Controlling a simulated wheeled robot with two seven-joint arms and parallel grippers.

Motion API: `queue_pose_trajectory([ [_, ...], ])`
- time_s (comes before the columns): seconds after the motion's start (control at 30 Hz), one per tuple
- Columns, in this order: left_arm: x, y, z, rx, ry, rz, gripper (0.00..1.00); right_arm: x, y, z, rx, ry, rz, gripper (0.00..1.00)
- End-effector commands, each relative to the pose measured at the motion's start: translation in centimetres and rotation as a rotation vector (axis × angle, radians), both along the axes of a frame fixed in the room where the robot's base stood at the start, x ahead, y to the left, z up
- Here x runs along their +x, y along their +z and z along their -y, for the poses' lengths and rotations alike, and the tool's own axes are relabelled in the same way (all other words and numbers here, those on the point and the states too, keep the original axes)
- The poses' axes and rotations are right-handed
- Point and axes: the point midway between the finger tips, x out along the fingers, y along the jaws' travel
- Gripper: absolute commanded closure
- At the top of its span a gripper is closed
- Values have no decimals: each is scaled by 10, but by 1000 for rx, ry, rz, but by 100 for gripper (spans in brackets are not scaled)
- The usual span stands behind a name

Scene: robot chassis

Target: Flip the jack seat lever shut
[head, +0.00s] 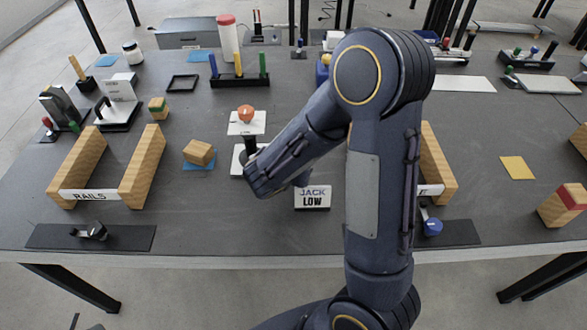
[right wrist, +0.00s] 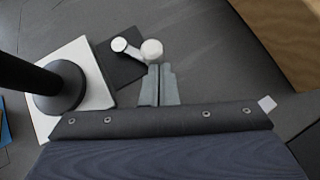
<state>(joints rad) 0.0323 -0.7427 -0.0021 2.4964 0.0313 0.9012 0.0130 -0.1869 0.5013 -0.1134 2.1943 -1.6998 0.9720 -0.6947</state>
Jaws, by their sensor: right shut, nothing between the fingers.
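The jack stands mid-table in the head view, with a white top plate (head: 240,128) bearing an orange round object (head: 245,113). Its dark column (right wrist: 62,85) on a white base plate (right wrist: 92,62) shows at left in the right wrist view. Beside that base, a short light lever (right wrist: 134,50) runs from a round pivot to a white knob (right wrist: 152,51) over a dark pad. My right gripper (right wrist: 160,68) is shut and empty, its tips right at the knob; contact is unclear. In the head view my right arm hides the gripper and lever. My left gripper is out of view.
A wooden block (head: 198,152) lies left of the jack, and wooden rails (head: 143,165) stand farther left. Another wooden piece (right wrist: 288,40) is at upper right in the wrist view.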

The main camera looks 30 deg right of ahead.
Motion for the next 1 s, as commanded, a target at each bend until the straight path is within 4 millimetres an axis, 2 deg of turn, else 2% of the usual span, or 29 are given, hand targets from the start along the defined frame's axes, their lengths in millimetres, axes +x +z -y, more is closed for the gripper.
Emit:
queue_pose_trajectory([
  [0.5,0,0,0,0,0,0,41,0,0,0,0,-1,0,100],
  [1.0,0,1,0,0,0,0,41,13,0,-9,0,-1,1,100],
])
